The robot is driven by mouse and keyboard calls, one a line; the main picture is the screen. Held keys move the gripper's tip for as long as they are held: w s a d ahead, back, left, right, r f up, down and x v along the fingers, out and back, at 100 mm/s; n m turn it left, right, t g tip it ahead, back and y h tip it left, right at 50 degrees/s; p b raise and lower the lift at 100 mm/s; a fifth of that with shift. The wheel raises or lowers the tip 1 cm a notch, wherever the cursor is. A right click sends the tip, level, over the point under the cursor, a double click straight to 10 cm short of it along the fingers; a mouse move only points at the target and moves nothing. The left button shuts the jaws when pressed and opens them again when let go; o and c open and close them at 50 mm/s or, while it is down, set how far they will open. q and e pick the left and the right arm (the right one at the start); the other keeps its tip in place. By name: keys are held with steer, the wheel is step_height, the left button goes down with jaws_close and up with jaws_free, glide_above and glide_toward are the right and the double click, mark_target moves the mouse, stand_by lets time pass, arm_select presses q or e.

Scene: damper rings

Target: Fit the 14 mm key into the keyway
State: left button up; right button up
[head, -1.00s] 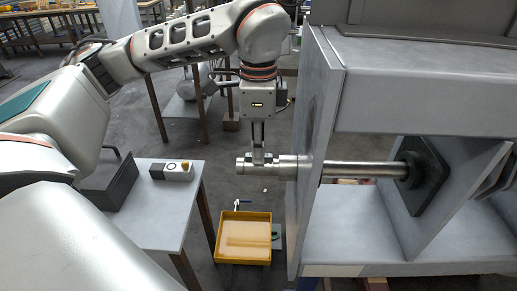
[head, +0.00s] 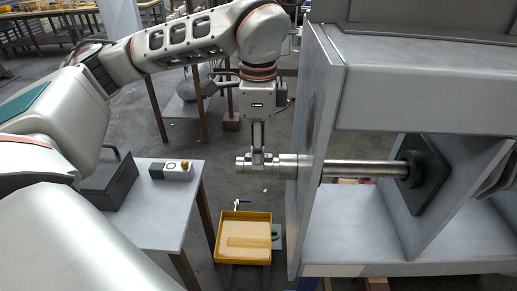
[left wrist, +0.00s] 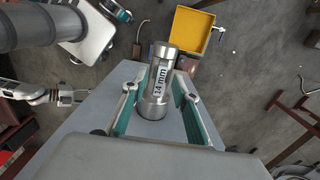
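The steel shaft (head: 268,167) sticks out to the left through the upright grey plate in the head view. In the left wrist view its stepped end (left wrist: 153,108) points up the picture. A pale strip marked "14 mm", the key (left wrist: 160,80), lies lengthwise along the shaft. The keyway is hidden under it, and I cannot tell how deep the key sits. My left gripper (head: 257,158) points down over the shaft end. Its teal fingers show in the left wrist view (left wrist: 156,92), apart, one on each side of the shaft, with gaps to the key.
The upright grey plate (head: 308,120) of the machine frame stands close to the right of my gripper. A yellow tray (head: 243,216) is below the shaft. A small table (head: 150,225) with a dark box (head: 108,185) and a small block (head: 172,171) stands at left.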

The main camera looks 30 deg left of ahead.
arm_select(q)
steer(key=shift+r, duration=0.1)
step_height(320, 180, up, 12)
stand_by(0.5)
stand_by(0.7)
